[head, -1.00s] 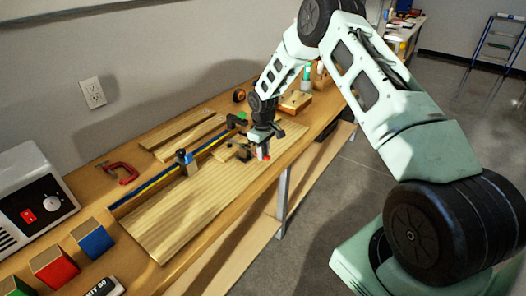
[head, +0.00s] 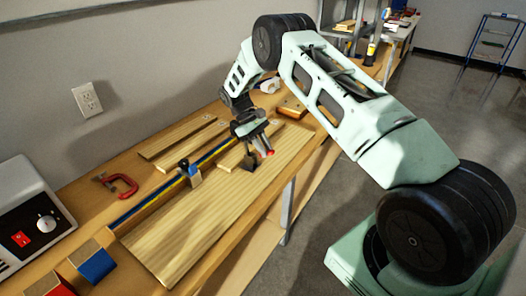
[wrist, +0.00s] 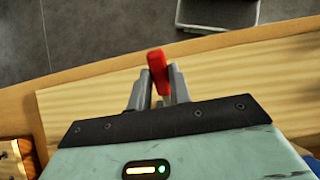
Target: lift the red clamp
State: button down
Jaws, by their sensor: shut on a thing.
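My gripper (head: 262,143) is above the far half of the wide wooden board. Its grey fingers are shut on a slim red part, taken as the red clamp (wrist: 158,72), which stands up between them in the wrist view. In the head view the red end of the red clamp (head: 269,152) shows beside the fingertips. A dark piece hangs just left of it; I cannot tell if it belongs to the clamp. A separate red C-clamp (head: 117,186) lies at the left on the bench, away from my gripper.
The wide board (head: 210,215) lies on the workbench. A long blue bar clamp (head: 160,192) runs along its left edge. Narrow planks (head: 185,136) lie beyond. A blue block (head: 96,265) and a white device (head: 30,222) are at near left. Floor is open at right.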

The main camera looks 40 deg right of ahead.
jog(key=shift+w+a+r+g, duration=0.1)
jog(key=shift+w+r+g, duration=0.15)
jog(key=shift+g, duration=0.25)
jog(key=shift+w, duration=0.1)
jog(key=c, duration=1.3)
grip_release()
